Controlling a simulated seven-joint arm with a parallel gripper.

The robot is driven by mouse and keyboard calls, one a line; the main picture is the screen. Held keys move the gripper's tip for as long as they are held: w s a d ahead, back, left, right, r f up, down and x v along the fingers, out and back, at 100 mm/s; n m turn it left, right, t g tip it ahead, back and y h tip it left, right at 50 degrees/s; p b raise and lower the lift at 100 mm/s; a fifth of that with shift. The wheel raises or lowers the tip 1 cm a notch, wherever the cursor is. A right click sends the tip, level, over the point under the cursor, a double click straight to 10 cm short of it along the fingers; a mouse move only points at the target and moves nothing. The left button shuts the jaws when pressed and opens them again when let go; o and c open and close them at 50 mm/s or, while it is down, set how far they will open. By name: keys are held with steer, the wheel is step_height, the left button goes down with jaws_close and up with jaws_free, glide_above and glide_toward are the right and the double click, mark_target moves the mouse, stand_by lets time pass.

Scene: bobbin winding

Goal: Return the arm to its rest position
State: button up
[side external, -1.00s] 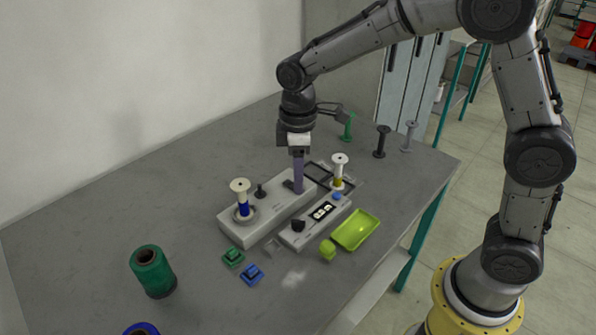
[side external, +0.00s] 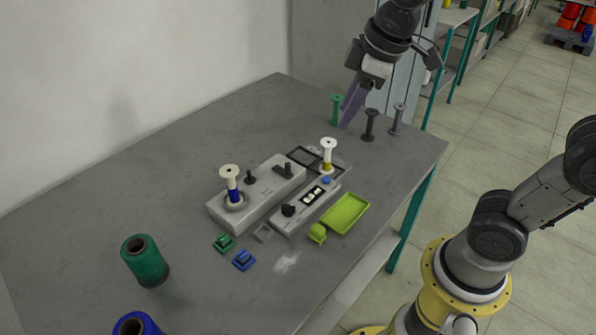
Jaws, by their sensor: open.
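My gripper (side external: 350,106) is at the back right of the table, raised and tilted, with its purple fingers pointing down and to the left. It is open, and I see nothing between its fingers. It is close to a green bobbin (side external: 335,110) and a black bobbin (side external: 370,125) in the picture; whether it touches either I cannot tell. A white bobbin with blue thread (side external: 232,185) stands on the winder (side external: 262,190). A white bobbin with yellow thread (side external: 327,157) stands at the right, by a dark square frame.
A grey bobbin (side external: 397,118) stands near the table's right edge. A control box (side external: 307,205), a lime tray (side external: 345,213), a lime block (side external: 317,233), small green and blue blocks, a green spool (side external: 145,260) and a blue spool (side external: 137,324) occupy the front. The table's back left is clear.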

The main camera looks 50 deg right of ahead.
steer(key=s+d+f+m, duration=0.1)
steer(key=s+m, duration=0.2)
steer(key=s, duration=0.3)
steer(key=s+d+f+m+t, duration=0.1)
steer(key=s+f+m, duration=0.1)
steer(key=s, duration=0.5)
steer(key=shift+s+d+f+m+t, duration=0.15)
steer(key=shift+f+m+t, duration=0.15)
steer(key=shift+m, duration=0.4)
